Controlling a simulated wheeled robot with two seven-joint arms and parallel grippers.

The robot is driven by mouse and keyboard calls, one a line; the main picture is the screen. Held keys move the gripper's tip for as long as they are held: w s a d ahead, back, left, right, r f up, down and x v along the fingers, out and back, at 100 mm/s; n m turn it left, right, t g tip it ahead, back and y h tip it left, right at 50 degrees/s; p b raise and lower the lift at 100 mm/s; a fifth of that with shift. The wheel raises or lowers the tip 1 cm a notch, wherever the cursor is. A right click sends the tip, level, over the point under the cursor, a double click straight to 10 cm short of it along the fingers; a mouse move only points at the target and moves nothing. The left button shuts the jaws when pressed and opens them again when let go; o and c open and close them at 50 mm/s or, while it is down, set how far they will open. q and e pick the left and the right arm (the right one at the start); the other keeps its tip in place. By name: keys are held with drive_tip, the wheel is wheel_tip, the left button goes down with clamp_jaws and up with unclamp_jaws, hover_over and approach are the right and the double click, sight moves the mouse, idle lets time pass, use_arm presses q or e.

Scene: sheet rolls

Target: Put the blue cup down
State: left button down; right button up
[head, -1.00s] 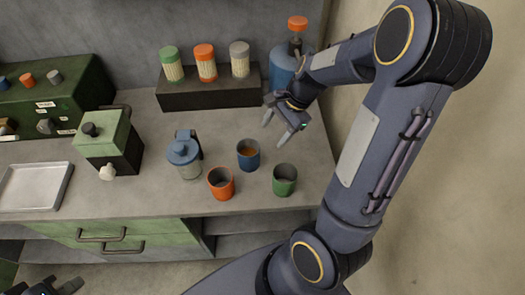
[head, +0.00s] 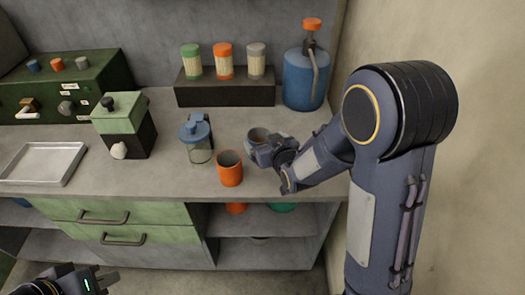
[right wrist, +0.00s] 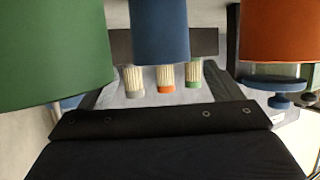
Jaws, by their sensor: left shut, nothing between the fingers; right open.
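The blue cup (head: 257,134) stands on the counter with brown contents, partly hidden by my right gripper (head: 262,153). It also shows in the right wrist view (right wrist: 160,30), ahead and between the spread fingers. My right gripper is open, low on the near side of the cup; whether its fingers are around the cup or touching it cannot be told. The orange cup (head: 230,169) stands to the left. The green cup (right wrist: 55,50) shows only in the right wrist view; my arm hides it in the head view. My left gripper (head: 107,281) is shut and empty, below the counter front.
A lidded jar (head: 198,140) stands left of the orange cup. A dark riser (head: 225,92) with several capped canisters and a blue pump bottle (head: 304,82) are behind. A metal tray (head: 43,163) and green-black box (head: 124,128) are left. Counter between box and jar is clear.

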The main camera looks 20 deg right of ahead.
sight(255, 133)
drive_tip(key=x, duration=0.5)
drive_tip(key=shift+w+a+f+p, duration=0.1)
drive_tip(key=shift+w+f+p, duration=0.2)
drive_tip(key=shift+p, duration=0.1)
drive_tip(key=shift+r, duration=0.1)
drive_tip(key=c, duration=1.2)
drive_tip(key=shift+c, duration=0.2)
